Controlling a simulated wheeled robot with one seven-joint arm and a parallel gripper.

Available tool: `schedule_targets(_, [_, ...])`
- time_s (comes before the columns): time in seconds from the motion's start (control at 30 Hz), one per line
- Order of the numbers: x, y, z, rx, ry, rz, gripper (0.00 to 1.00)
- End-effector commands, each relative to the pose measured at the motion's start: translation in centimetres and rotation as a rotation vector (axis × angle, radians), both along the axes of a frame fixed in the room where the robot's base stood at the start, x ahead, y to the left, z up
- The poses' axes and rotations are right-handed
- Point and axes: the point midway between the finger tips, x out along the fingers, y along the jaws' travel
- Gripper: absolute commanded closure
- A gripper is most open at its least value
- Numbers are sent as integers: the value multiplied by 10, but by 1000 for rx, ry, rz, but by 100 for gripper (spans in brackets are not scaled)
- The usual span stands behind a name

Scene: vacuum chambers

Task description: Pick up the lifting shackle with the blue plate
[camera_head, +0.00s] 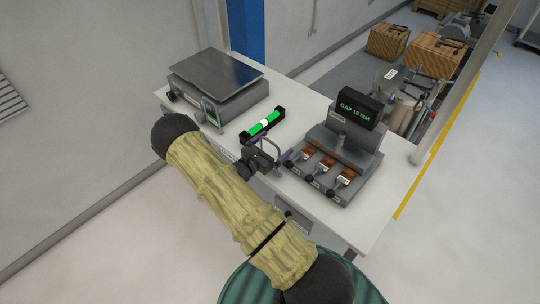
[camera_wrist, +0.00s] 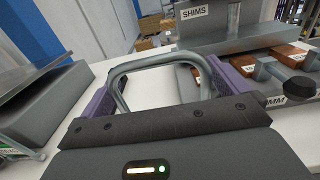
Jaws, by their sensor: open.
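A grey U-shaped metal shackle (camera_head: 277,148) shows at my gripper (camera_head: 268,158), over the front of the white table. In the wrist view its rounded bow (camera_wrist: 155,62) spans the space between the purple fingers of my gripper (camera_wrist: 163,88). The jaws are open; I cannot tell whether the fingers touch the shackle. Its lower part is hidden behind the gripper body, and no blue plate shows on it. A second grey loop (camera_head: 211,112) stands by the front of the scale, with a small pale and green piece; its details are too small to tell.
A scale (camera_head: 217,75) stands at the table's back left. A green-lit level (camera_head: 263,123) lies behind my gripper. A shim stand (camera_head: 336,165) with a "GAP 15 MM" display (camera_head: 357,108) is close on the right. Bare white table (camera_head: 300,97) lies between scale and stand.

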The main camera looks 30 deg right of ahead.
Motion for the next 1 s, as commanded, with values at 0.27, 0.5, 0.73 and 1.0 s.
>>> schedule_targets(0.27, [0,0,0,0,0,0,0])
schedule_targets(0.5, [0,0,0,0,0,0,31])
schedule_targets(0.73, [0,0,1,-2,-2,-1,49])
schedule_targets(1.0, [0,0,11,-1,-3,0,49])
